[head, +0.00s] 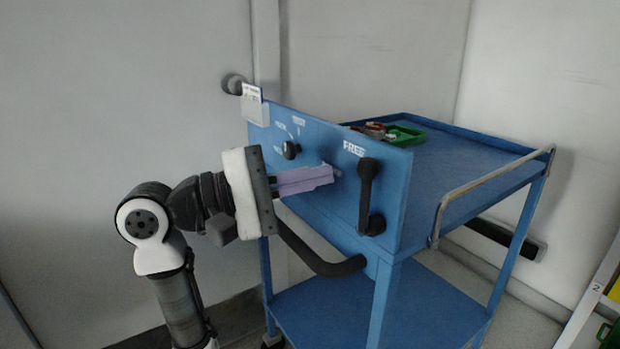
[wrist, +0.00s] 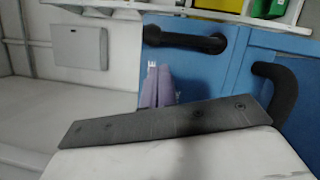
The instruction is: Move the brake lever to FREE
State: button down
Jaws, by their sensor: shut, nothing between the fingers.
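The brake lever (head: 366,190) is a dark bar with a rounded knob, on the blue front panel (head: 395,205) of a cart. In the head view it stands upright below the word FREE (head: 354,149), with its knob at the top and its pivot at the lower end. The lever (wrist: 185,40) lies across the picture in the wrist view. My gripper (head: 331,173) has purple fingers, shut and empty, a little to the left of the lever's knob. In the wrist view the shut fingers (wrist: 158,72) point at the panel beside the lever, apparently not touching it.
A dark rotary knob (head: 291,150) sits left on the panel. A black curved handle (head: 325,262) juts out below my gripper. A metal rail (head: 490,185) runs along the right side.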

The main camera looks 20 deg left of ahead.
jog(key=v, duration=1)
jog(key=shift+a+f, duration=0.2)
jog(key=shift+a, duration=0.2)
